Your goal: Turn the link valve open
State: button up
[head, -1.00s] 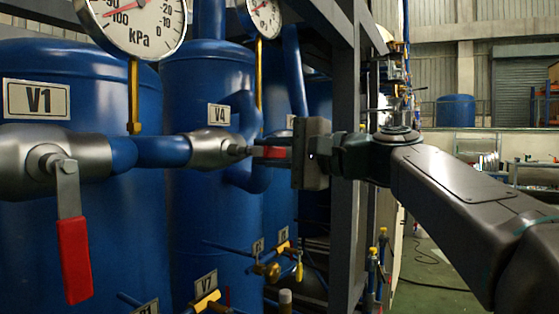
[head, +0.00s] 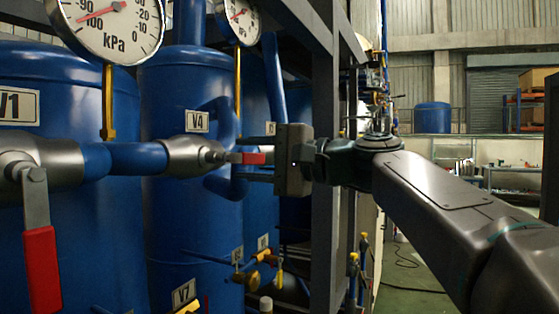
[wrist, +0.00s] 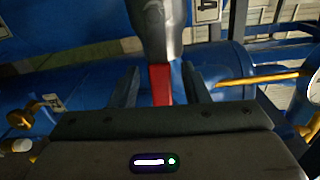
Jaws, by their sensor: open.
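The small valve (head: 196,157) beside the V4 label (head: 197,121) has a red-sleeved handle (head: 253,158), which points right, about level, toward my gripper. My gripper (wrist: 161,84) is open around the handle. In the wrist view the red handle (wrist: 160,85) lies between the two dark fingers, with a visible gap on each side. In the head view the lower finger shows below the handle, apart from it. The nearer valve (head: 28,170) under the V1 label (head: 17,107) has its red handle (head: 42,268) hanging down.
Pressure gauges (head: 108,22) hang above the pipes. Blue tanks (head: 185,235) stand behind the valves, and a dark frame post (head: 325,210) stands just behind my gripper. Smaller yellow-handled valves and pipes, one labelled V7 (head: 184,294), are below. Open floor shows at right.

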jog(key=v, duration=1.3)
notch_tip(320, 180, down, 19)
jog(key=s+d+g+h+p, duration=0.2)
jog(key=s+h+p, duration=0.1)
jog(key=h+p, duration=0.5)
jog(key=s+d+f+n+g+h+p, duration=0.1)
jog(key=s+d+f+n+h+p, duration=0.1)
jog(key=s+d+f+h, duration=0.2)
jog(key=s+d+f+n+g+h+p, duration=0.1)
jog(key=s+d+f+n+h+p, duration=0.2)
jog(key=f, duration=0.7)
jog(key=s+d+h, duration=0.1)
jog(key=s+d, duration=0.1)
jog(key=s, duration=0.1)
jog(key=shift+s+f+h, duration=0.25)
jog(key=shift+f+h, duration=0.05)
jog(key=shift+c, duration=0.6)
